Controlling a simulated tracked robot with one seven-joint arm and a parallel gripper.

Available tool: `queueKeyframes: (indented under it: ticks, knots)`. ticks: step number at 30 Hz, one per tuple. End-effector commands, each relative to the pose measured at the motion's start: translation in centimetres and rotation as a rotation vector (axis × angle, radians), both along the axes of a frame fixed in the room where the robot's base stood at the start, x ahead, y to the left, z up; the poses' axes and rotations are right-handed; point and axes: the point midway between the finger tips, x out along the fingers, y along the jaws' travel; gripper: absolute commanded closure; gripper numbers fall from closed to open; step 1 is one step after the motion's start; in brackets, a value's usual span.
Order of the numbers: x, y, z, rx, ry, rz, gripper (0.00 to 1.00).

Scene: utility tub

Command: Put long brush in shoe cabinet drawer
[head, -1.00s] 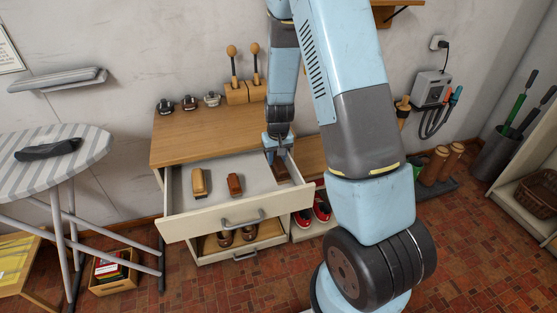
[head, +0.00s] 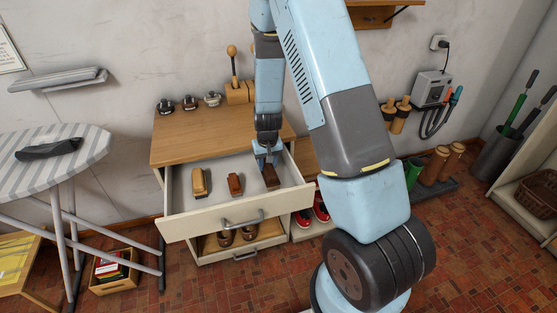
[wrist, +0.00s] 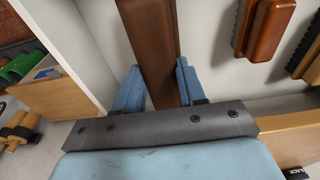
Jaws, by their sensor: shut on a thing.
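The long brush (head: 271,179) is dark brown and sits at the right side of the open shoe cabinet drawer (head: 207,222). My gripper (head: 264,160) reaches down into the drawer and is shut on the brush. In the wrist view the brush (wrist: 148,40) runs between the two blue fingers of my gripper (wrist: 158,88), close to the drawer's side wall (wrist: 85,50). I cannot tell whether the brush touches the drawer floor.
A tan brush (head: 199,182) and a reddish-brown brush (head: 235,184) lie in the drawer, left of my gripper. Several small tins (head: 190,102) and a wooden stand (head: 237,93) are on the cabinet top (head: 205,135). An ironing board (head: 85,160) stands at left.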

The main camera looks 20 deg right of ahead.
Motion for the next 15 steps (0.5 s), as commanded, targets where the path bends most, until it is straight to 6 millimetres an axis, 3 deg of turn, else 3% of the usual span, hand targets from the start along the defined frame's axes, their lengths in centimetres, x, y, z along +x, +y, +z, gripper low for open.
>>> queueKeyframes:
  ticks: [10,11,15]
  knots:
    - [0.00,-0.03,-0.64,0.000,0.000,-0.001,0.98]
    - [-0.01,-0.03,-0.64,0.000,0.000,-0.001,0.58]
    - [-0.02,-0.05,-0.63,0.000,0.000,-0.001,0.45]
